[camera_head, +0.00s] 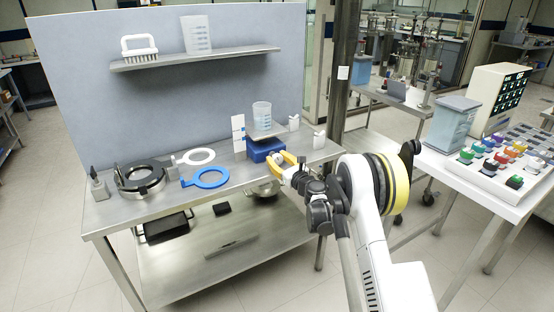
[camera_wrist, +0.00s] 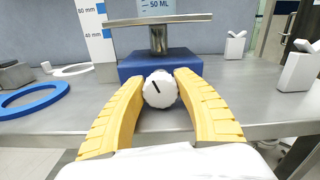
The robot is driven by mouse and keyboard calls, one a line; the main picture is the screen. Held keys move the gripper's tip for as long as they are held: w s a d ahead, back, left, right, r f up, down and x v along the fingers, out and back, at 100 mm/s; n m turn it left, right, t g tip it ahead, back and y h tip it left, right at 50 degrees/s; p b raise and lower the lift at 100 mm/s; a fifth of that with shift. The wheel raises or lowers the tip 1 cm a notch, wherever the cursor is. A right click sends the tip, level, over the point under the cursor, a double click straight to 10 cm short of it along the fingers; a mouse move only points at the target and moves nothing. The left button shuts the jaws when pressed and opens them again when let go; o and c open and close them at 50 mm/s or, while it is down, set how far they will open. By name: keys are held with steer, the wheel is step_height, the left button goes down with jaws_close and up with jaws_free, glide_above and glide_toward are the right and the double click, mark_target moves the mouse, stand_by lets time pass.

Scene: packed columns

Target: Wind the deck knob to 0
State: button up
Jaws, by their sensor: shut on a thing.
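The deck knob (camera_wrist: 160,92) is a white ribbed dial with a short black mark tilted to the upper left. It sits on the front of a blue base (camera_wrist: 192,64), which also shows in the head view (camera_head: 262,151). Above the base a post carries a flat metal deck (camera_wrist: 128,22). A clear beaker (camera_head: 261,115) stands on the deck. A white scale (camera_wrist: 95,28) marked 40 mm and 80 mm stands left of the base. My gripper (camera_wrist: 160,88) has its yellow fingers shut on the knob, one on each side. In the head view my gripper (camera_head: 277,158) largely hides the knob.
Left of the base, a blue ring (camera_head: 204,178), a white ring (camera_head: 194,156) and a black ring stand (camera_head: 140,178) occupy the steel bench. White pieces (camera_head: 319,138) stand to the right. A shelf (camera_head: 195,59) hangs above. Another table with colored knobs (camera_head: 500,155) is at right.

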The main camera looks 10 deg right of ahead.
steer(key=shift+n, duration=0.8)
steer(key=o, duration=1.2)
steer(key=v, duration=1.2)
